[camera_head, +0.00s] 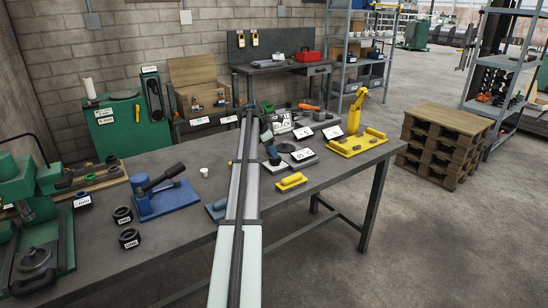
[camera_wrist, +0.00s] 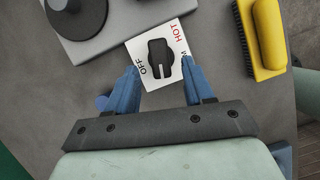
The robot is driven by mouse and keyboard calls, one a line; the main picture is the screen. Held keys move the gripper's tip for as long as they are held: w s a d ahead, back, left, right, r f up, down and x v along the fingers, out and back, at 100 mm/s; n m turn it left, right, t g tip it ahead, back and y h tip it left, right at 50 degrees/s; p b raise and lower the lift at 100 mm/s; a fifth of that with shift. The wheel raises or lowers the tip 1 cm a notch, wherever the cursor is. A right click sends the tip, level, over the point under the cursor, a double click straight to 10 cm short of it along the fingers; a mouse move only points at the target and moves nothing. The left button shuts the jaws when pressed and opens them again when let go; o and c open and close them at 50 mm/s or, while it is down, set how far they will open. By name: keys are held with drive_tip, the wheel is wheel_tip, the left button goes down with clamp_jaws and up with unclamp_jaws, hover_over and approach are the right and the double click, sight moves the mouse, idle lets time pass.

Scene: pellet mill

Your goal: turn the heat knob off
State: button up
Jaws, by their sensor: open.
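The heat knob (camera_wrist: 160,60) is black and ridged and sits on a white plate (camera_wrist: 132,48) in the wrist view. The plate reads OFF at the knob's lower left and HOT at its upper right; another word at the right is mostly covered by a finger. In the head view my arm crosses the bench, and I cannot make out the knob.
A grey unit with a round black part (camera_wrist: 88,14) adjoins the plate. A yellow brush (camera_wrist: 268,34) lies to the right; it also shows in the head view (camera_head: 292,182). A blue press (camera_head: 165,197) and a yellow fixture (camera_head: 357,142) stand on the bench (camera_head: 205,228).

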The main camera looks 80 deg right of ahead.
sight(275, 161)
drive_tip(key=shift+x, duration=1.85)
clamp_jaws()
